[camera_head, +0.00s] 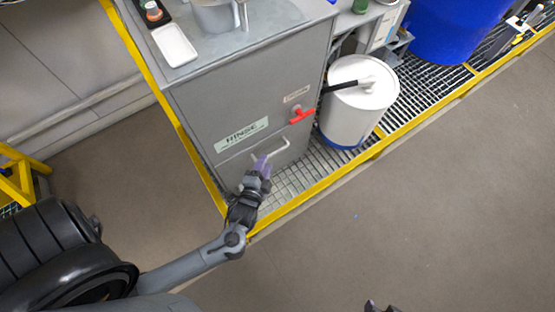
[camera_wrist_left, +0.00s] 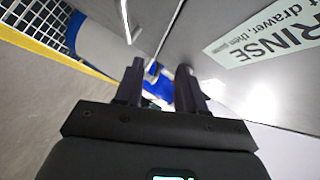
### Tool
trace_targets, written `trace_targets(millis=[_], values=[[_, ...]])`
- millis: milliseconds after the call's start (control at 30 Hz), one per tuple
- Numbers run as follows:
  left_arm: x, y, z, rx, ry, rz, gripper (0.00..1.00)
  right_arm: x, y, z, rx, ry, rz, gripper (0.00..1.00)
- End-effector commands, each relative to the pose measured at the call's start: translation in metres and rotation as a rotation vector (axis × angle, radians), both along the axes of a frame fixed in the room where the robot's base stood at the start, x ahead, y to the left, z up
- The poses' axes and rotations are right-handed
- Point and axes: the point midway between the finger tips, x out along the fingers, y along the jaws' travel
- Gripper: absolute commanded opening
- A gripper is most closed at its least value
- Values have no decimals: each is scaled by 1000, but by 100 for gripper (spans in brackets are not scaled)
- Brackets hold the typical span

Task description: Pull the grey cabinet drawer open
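The grey cabinet (camera_head: 245,85) stands upright with a RINSE label (camera_head: 242,134) on its front. Its drawer has a pale bar handle (camera_head: 280,148) below the label, and the drawer front looks flush with the cabinet. My left gripper (camera_head: 263,162) is at the left part of the handle. In the left wrist view its two dark fingers (camera_wrist_left: 158,72) are apart, with the cabinet front just beyond them. I cannot tell whether either finger touches the handle. Only a dark tip of my right gripper (camera_head: 376,307) shows at the bottom edge.
A red valve handle (camera_head: 302,115) sticks out above the drawer. A white drum (camera_head: 358,100) stands right of the cabinet on a metal grating (camera_head: 306,172) edged in yellow. A white tray (camera_head: 175,45) lies on the cabinet top. The floor in front is clear.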

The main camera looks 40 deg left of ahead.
Motion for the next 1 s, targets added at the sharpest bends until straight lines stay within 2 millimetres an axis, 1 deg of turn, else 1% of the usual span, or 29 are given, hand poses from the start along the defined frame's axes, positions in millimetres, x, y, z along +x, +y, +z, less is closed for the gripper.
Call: trace_targets(millis=[33, 100, 133, 200, 300, 433, 567, 667, 1000], values=[[-1, 0, -38, 120, -24, 11, 39, 0, 0, -34, -1, 0, 0, 43], [-3, -1, -58, 273, -57, 24, 39, 0, -1, -54, -1, 1, 0, 43], [-3, -2, -65, 326, -67, 30, 39, 0, -1, -61, -1, 2, 0, 43], [-4, -6, -77, 421, -86, 37, 39, 0, -1, -76, -2, 3, -1, 43], [-4, -12, -90, 507, -104, 42, 39, 0, -1, -91, -3, 3, 0, 43], [-4, -17, -99, 569, -116, 45, 39, 0, -2, -100, -8, 2, 3, 43], [1, -16, -100, 593, -125, 48, 39, 0, -4, -104, -14, -1, 7, 43], [9, -12, -99, 597, -124, 47, 39, 0, -4, -107, -15, -2, 8, 43], [56, 14, -93, 594, -126, 49, 39, 1, -3, -127, -9, -3, 4, 43]])
